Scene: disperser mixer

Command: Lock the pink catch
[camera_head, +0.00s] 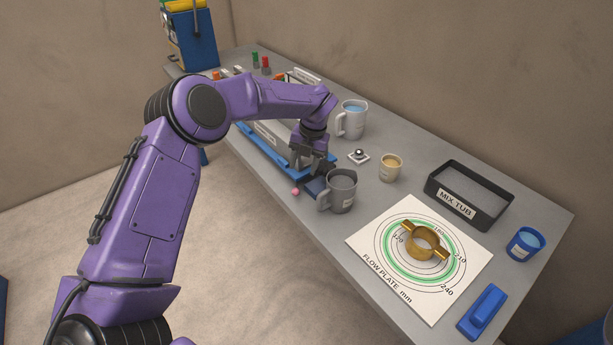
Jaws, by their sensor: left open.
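A small pink knob (295,191), which looks like the pink catch, shows at the table's front edge, just left of the grey mug. Whether it is locked cannot be told. A blue and grey apparatus (262,148) lies along the table behind it, partly hidden by my arm. My left gripper (311,170) points down over the near end of this apparatus, above and slightly right of the pink knob and apart from it in the picture. It is open, and its fingertips are partly lost against the dark parts below. My right gripper is out of view.
A grey mug (341,191) stands close beside the gripper. A pale mug (352,119) and a small tan cup (390,167) stand behind. To the right are the flow plate sheet (377,232) with a brass ring (423,240), a mix tub (432,187), and a blue cup (524,244).

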